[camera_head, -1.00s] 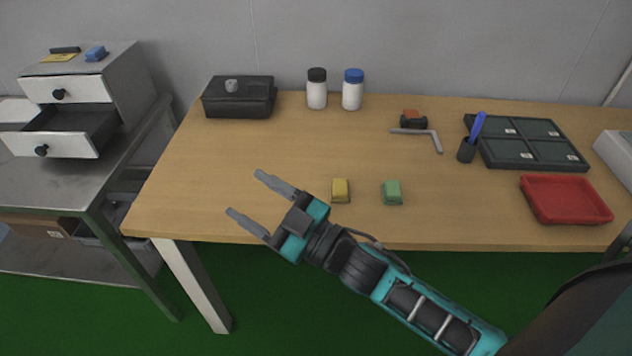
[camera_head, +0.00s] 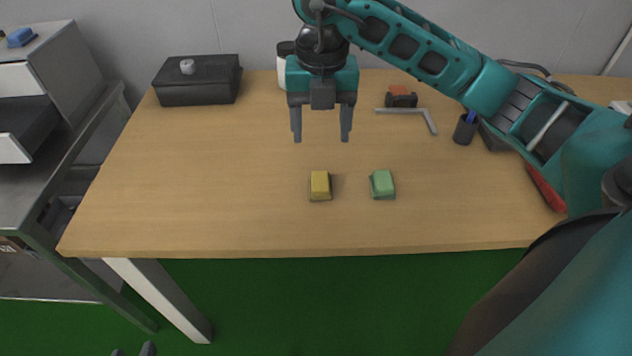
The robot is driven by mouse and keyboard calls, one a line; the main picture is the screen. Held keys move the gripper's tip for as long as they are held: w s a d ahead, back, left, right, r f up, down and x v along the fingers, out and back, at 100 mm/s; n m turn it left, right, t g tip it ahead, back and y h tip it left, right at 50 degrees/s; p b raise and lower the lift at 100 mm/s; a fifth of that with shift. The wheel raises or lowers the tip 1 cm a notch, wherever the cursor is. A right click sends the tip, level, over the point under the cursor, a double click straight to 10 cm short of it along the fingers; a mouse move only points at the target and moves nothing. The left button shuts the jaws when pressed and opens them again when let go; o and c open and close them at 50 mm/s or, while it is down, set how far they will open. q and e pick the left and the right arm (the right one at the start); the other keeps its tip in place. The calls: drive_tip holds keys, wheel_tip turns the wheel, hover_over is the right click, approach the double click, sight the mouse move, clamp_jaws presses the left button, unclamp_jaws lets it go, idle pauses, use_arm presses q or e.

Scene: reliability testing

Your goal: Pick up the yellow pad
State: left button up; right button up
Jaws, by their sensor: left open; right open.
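The yellow pad (camera_head: 320,186) lies on the wooden table near its front edge, left of a green pad (camera_head: 382,185). My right gripper (camera_head: 321,139) points down above the table, behind the yellow pad in the picture and apart from it. Its two fingers are open with nothing between them. My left gripper (camera_head: 134,350) shows only its grey fingertips at the bottom edge, below the table's front left; it is open, and the rest is out of view.
A black box (camera_head: 198,82) stands at the table's back left. My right arm partly hides a white bottle (camera_head: 283,72), a dark tray and a red tray (camera_head: 545,187). An L-shaped metal piece (camera_head: 428,118) and a pen cup (camera_head: 465,130) lie right. The table's left is clear.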

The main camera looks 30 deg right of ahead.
drive_tip(key=b, duration=0.1)
hover_over(321, 185)
wheel_tip(321, 185, down, 7)
drive_tip(key=shift+w+r, duration=0.1)
drive_tip(key=shift+f+b, duration=0.6)
drive_tip(key=shift+f, duration=2.1)
drive_tip(key=shift+c, duration=0.3)
drive_tip(key=c, duration=1.1)
